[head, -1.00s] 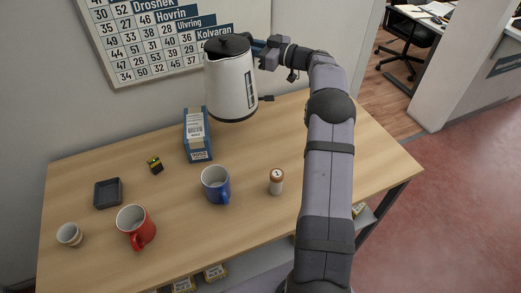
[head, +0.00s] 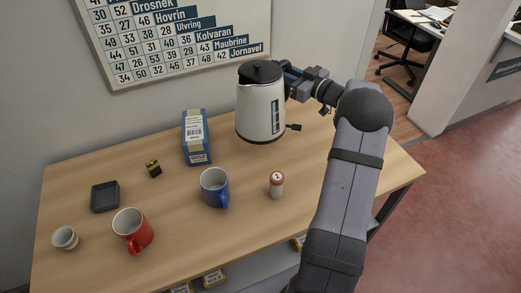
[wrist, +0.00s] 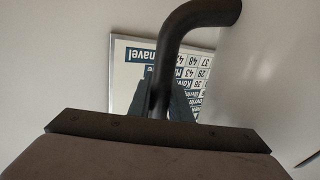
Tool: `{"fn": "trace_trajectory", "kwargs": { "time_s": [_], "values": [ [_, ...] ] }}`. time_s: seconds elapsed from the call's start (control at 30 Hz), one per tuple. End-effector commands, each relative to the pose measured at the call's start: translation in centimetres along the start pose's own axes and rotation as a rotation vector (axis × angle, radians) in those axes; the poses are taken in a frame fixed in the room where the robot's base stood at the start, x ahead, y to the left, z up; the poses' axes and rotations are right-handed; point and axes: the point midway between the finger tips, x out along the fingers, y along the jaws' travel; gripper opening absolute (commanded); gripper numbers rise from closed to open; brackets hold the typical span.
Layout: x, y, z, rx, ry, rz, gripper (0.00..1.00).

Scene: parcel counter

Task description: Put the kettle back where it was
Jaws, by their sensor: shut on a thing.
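The kettle (head: 259,108) is white with a black lid and a dark window strip on its side. In the head view it is upright, toward the back right of the table. My gripper (head: 287,75) is shut on its handle, at the kettle's upper right. The kettle's base looks close to the tabletop, but I cannot tell whether it touches. In the wrist view the black handle (wrist: 197,18) curves down between my gripper's fingers (wrist: 165,98), and the kettle's pale wall (wrist: 265,75) fills the right side.
A blue box (head: 196,137) stands left of the kettle. A blue mug (head: 215,187) and a small white-and-brown can (head: 276,185) stand nearer. A red mug (head: 132,231), white cup (head: 65,238), dark tray (head: 105,196) and small black-yellow block (head: 153,168) are at left. The table's right (head: 375,171) is clear.

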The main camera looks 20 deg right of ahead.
Motion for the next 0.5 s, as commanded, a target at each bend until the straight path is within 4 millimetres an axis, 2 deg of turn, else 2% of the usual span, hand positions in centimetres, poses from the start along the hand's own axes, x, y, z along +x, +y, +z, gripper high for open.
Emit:
{"fn": "trace_trajectory", "kwargs": {
  "time_s": [0.33, 0.5],
  "values": [
    [-0.1, 0.3, 0.8, 0.002, 0.006, 0.026, 0.00],
    [-0.1, 0.3, 2.7, 0.004, 0.004, 0.026, 0.00]
  ]
}}
